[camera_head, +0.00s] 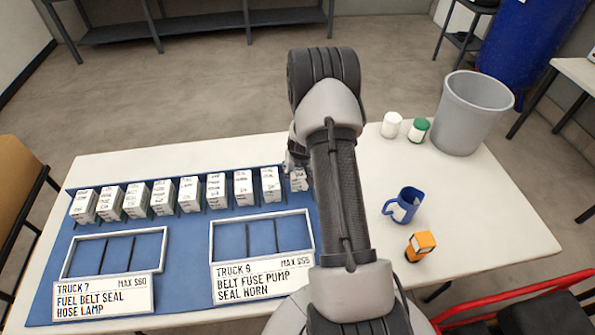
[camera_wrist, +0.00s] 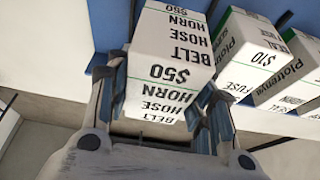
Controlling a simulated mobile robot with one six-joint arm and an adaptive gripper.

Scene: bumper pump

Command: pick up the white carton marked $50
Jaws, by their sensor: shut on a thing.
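The white carton marked $50 (camera_wrist: 170,55) is large in the wrist view, its text upside down, reading belt, hose and horn. My gripper (camera_wrist: 166,100) is shut on it, with one finger at each side. In the head view my gripper (camera_head: 292,160) is at the right end of the carton row, mostly hidden behind my arm. The carton there (camera_head: 299,180) is partly covered by the arm. I cannot tell whether the held carton still touches the surface below.
A carton marked $10 (camera_wrist: 256,55) stands close beside the held one. Several white cartons (camera_head: 190,194) line the blue mat (camera_head: 185,240). Two empty framed trays (camera_head: 262,212) (camera_head: 158,250) lie in front. A blue mug (camera_head: 405,205), orange object (camera_head: 421,246), two small jars and grey bin (camera_head: 470,112) are right.

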